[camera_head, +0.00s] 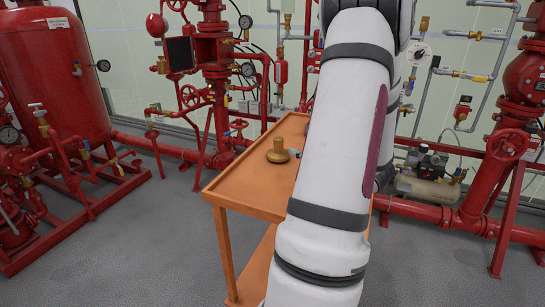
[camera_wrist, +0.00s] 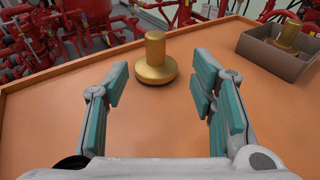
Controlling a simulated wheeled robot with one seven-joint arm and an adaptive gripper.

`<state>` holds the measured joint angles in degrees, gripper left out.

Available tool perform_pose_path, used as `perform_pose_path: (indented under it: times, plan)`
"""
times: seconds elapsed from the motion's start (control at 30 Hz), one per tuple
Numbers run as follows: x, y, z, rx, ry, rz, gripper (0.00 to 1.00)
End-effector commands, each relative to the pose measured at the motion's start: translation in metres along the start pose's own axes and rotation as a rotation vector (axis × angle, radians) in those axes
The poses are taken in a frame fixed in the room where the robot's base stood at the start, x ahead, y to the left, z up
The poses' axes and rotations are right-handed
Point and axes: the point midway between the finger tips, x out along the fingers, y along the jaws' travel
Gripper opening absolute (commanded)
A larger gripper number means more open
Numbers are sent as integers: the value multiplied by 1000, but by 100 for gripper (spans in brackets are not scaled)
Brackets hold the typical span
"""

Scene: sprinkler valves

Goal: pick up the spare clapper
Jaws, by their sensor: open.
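A brass clapper (camera_wrist: 155,62), a round disc with an upright stem, stands on the orange cart top (camera_wrist: 60,115) in the wrist view. It also shows in the head view (camera_head: 278,152), left of my arm. A second, similar brass piece (camera_wrist: 288,36) sits in a grey open box (camera_wrist: 272,55) at the right; the pictures do not label which is the spare. My gripper (camera_wrist: 160,82) is open and empty, its teal-padded fingers spread wide. The first brass piece stands just beyond the fingertips, between their lines, apparently untouched. My arm hides most of the gripper in the head view.
The orange cart (camera_head: 235,192) has a raised rim. A red tank (camera_head: 55,75) and red pipework stand at the left, and more red piping (camera_head: 505,145) at the right. A small compressor (camera_head: 430,180) stands on the floor behind my arm. The cart top around the nearer brass piece is clear.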

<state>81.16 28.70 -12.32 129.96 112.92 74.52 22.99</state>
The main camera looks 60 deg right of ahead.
Motion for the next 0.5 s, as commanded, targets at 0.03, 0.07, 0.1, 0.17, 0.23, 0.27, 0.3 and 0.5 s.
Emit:
perform_pose_path:
  times: [0.03,0.07,0.1,0.17,0.23,0.27,0.3,0.5]
  plan:
    - [8,1,0,0,-1,4,51]
    - [14,2,0,0,0,5,51]
    - [22,3,0,-1,-1,6,51]
    - [34,2,0,-2,0,6,51]
    - [48,3,0,-2,0,8,51]
    - [53,3,0,-1,-1,8,51]
    - [59,3,0,-1,0,6,51]
    - [78,3,0,-2,1,6,51]
